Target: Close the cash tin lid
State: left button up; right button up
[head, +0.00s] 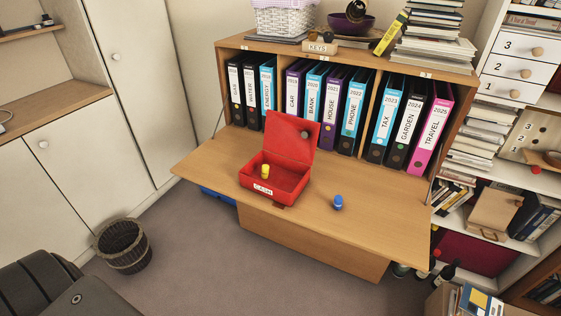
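The red cash tin (262,190) stands on the bureau's fold-down desk, with a white "CASH" label on its front. A small yellow piece (265,171) is in the tin at the left. A small blue piece (338,202) stands on the desk to the right of the tin, apart from it. Neither of my grippers shows in the head view.
The fold-down desk (385,215) is clear around the tin. A row of labelled binders (352,115) stands behind it, close to the raised lid. A waste basket (122,247) stands on the floor at left. A dark chair (60,290) is at the lower left.

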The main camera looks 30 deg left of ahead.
aim_at(283, 136)
jog(key=u, duration=1.65)
jog(key=i, duration=0.8)
jog(key=z, duration=1.5)
